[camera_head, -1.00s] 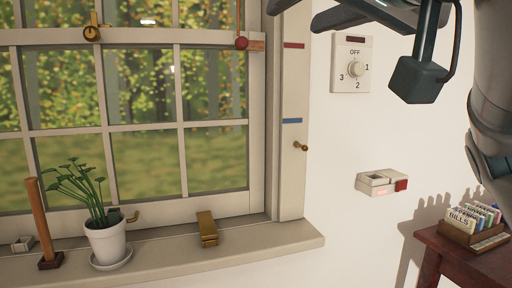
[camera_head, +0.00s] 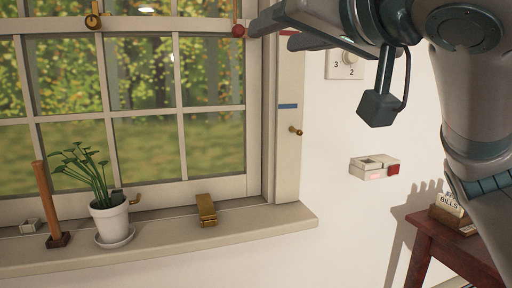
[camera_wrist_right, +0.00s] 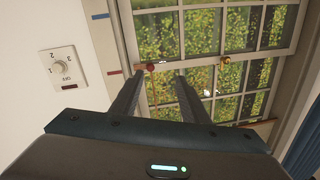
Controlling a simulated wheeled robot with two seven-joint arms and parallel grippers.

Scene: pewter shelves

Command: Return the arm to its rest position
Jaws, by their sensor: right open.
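My right arm comes in from the upper right of the head view. Its gripper (camera_head: 268,36) is open, with two dark fingers pointing left across the window's right frame. My left gripper is not in view.
The window (camera_head: 150,110) fills the left side. Its sill (camera_head: 160,241) holds a potted plant (camera_head: 109,219), a wooden-handled tool (camera_head: 48,205) and a brass piece (camera_head: 206,210). A dial (camera_head: 347,62) and a small box (camera_head: 374,167) are on the wall. A red-brown table (camera_head: 445,245) stands right.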

